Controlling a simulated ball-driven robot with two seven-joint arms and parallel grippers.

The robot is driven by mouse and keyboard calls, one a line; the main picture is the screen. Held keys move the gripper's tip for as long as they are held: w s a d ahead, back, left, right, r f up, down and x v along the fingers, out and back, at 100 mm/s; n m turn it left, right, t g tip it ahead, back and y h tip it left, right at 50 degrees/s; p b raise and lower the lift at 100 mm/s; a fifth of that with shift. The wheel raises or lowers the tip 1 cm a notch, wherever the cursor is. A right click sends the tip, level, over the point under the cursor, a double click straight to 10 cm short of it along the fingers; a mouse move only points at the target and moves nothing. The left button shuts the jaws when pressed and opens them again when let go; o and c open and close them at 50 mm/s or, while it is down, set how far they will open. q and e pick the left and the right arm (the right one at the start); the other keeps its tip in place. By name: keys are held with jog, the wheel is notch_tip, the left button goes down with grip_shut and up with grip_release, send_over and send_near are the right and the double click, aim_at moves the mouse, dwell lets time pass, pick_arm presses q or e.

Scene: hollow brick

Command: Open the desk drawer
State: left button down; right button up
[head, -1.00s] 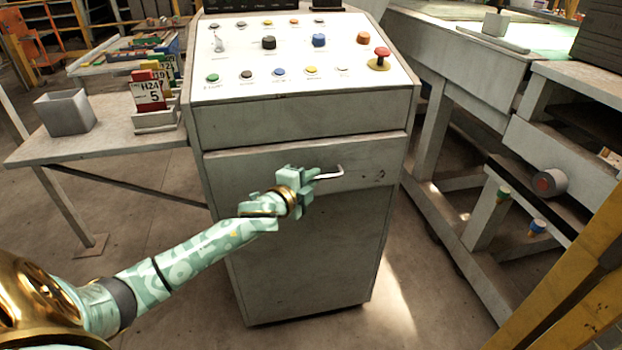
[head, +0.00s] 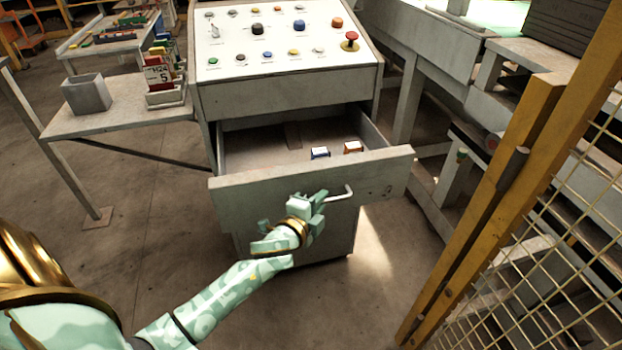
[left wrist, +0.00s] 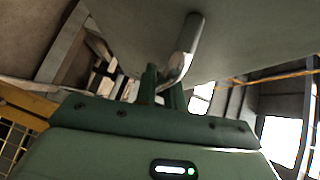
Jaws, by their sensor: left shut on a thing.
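The desk drawer (head: 250,197) in the grey control desk is pulled well out, and its inside shows in the head view. Two small items, one blue (head: 319,153) and one orange-brown (head: 353,148), lie in it. My left gripper (head: 322,199) is at the drawer front, shut on the metal handle (head: 343,194). The left wrist view shows the handle (left wrist: 185,50) at the green fingers (left wrist: 160,88), below the drawer front's pale face. My right gripper is in neither view.
The desk's sloped panel (head: 280,45) carries buttons, knobs and a red mushroom button (head: 350,40). A side table (head: 110,122) on the left holds a grey bin (head: 87,94). A yellow post with mesh fence (head: 480,220) stands close on the right.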

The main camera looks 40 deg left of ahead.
pick_arm(q)
jog(key=s+d, duration=0.3)
jog(key=d, duration=0.1)
jog(key=shift+s+p, duration=0.3)
jog(key=shift+p, duration=0.05)
jog(key=c, duration=1.8)
grip_release()
jog(key=shift+o, duration=0.2)
jog(key=s+d+r+p, duration=0.1)
jog(key=s+r, duration=0.1)
jog(key=s, duration=1.4)
jog(key=shift+r, duration=0.15)
